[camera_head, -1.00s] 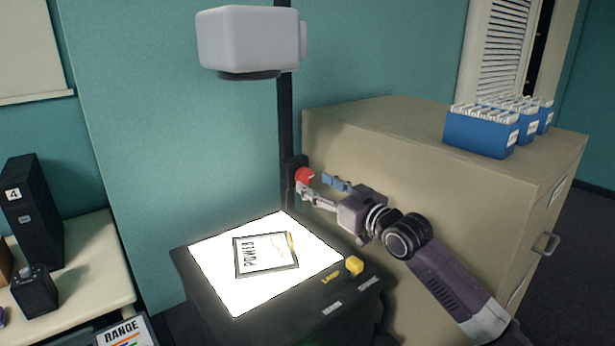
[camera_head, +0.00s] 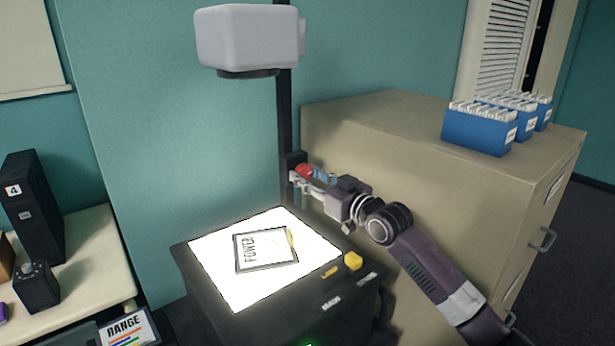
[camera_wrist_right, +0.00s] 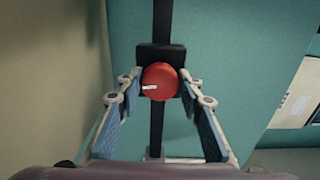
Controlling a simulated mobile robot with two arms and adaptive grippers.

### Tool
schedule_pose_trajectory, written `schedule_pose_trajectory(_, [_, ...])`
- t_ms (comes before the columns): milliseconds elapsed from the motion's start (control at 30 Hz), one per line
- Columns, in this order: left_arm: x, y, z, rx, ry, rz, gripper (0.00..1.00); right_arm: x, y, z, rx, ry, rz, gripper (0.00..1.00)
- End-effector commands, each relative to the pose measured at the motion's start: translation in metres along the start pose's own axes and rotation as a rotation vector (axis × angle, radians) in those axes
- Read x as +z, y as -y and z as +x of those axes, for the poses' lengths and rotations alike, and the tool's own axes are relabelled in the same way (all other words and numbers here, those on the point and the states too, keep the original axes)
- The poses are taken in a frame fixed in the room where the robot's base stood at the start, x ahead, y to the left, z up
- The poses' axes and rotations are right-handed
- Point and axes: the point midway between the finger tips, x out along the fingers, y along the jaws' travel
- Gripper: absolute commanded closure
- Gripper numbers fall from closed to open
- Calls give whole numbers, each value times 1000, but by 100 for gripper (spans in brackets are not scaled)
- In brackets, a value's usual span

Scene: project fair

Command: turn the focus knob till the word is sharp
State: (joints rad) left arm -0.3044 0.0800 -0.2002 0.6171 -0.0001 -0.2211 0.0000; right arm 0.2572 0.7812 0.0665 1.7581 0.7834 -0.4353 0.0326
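The red focus knob (camera_head: 303,170) is on the black post of the overhead projector. In the right wrist view the knob (camera_wrist_right: 162,78) is round, with a white mark pointing left. My right gripper (camera_head: 311,178) is at the knob. In the right wrist view its blue-padded fingers (camera_wrist_right: 161,86) stand on either side of the knob, with a narrow gap showing on each side. A framed sheet with the word POWER (camera_head: 264,250) lies on the bright stage (camera_head: 215,262). The projected word is not clearly visible. My left gripper is out of view.
The projector's pale head (camera_head: 245,38) is above on the post. A beige cabinet (camera_head: 400,150) with blue file boxes (camera_head: 478,130) stands close behind my right arm. A yellow knob (camera_head: 352,260) is on the projector's front corner. A table (camera_head: 90,250) is at left.

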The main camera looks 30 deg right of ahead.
Motion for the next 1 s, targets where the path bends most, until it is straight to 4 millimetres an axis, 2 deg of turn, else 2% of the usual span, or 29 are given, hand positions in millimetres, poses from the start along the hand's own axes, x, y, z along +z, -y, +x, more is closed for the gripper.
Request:
schedule_pose_trajectory(100, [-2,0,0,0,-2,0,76,0,0,0,0,0,0,90])
schedule_pose_trajectory(233, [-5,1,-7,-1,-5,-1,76,-2,0,0,0,1,48,90])
schedule_pose_trajectory(400, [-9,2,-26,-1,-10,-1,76,-4,1,0,1,3,260,90])
schedule_pose_trajectory(600, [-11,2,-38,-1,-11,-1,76,-2,1,0,0,2,461,90])
schedule_pose_trajectory(933, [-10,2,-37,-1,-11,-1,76,0,1,0,0,0,489,90])
schedule_pose_trajectory(967, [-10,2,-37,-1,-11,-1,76,0,1,0,0,0,488,65])
schedule_pose_trajectory(1000, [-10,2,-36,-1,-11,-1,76,0,1,0,0,0,488,61])
